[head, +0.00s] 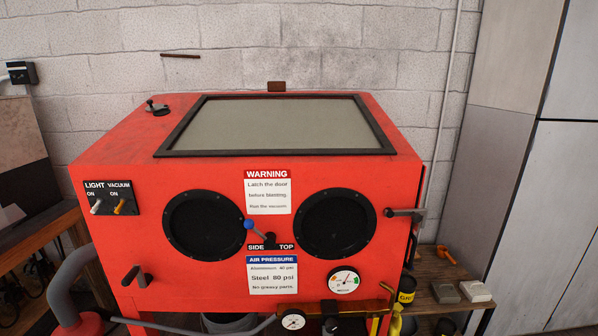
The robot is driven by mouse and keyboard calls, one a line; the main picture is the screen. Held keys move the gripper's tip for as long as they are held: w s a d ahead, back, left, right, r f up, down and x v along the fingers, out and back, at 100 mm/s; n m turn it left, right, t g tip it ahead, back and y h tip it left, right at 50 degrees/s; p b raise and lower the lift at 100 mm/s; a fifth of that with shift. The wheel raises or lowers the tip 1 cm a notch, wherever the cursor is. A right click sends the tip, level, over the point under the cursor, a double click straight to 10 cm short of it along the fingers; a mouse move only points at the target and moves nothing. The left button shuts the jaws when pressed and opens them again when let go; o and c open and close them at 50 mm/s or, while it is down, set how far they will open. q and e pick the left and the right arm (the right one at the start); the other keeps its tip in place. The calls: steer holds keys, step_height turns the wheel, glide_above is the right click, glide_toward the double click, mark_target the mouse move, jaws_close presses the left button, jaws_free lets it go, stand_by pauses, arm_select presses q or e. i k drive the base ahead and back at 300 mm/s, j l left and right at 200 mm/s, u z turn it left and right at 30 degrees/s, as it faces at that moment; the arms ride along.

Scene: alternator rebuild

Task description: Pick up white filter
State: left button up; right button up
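A small whitish block (475,291), which looks like the white filter, lies on a wooden bench (431,307) at the lower right, beside the red cabinet. A darker, greyish block (445,293) lies just left of it, with a small gap between them. Neither of my grippers is in view, and nothing is seen touching the whitish block.
A red blasting cabinet (345,268) with two round dark ports fills the middle. A dark and yellow can (406,288) and an orange item (446,256) stand on the bench. Tall grey panels (535,200) rise at the right. A wooden table (40,237) is at the left.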

mark_target(475, 290)
steer(key=j+z, duration=0.1)
steer(key=z, duration=0.4)
steer(key=j+z, duration=0.1)
steer(key=z, duration=0.35)
steer(key=j+z, duration=0.1)
steer(key=z, duration=0.4)
steer(key=i+u, duration=0.15)
steer(key=u, duration=0.55)
steer(key=i+l+u, duration=0.45)
steer(key=l, duration=0.15)
steer(key=i+l+u, duration=0.1)
steer(key=l+u, duration=0.15)
steer(key=i+l+u, duration=0.1)
steer(key=l+u, duration=0.15)
steer(key=l, duration=0.15)
steer(key=i+l+u, duration=0.1)
steer(key=l+u, duration=0.15)
steer(key=l, duration=0.15)
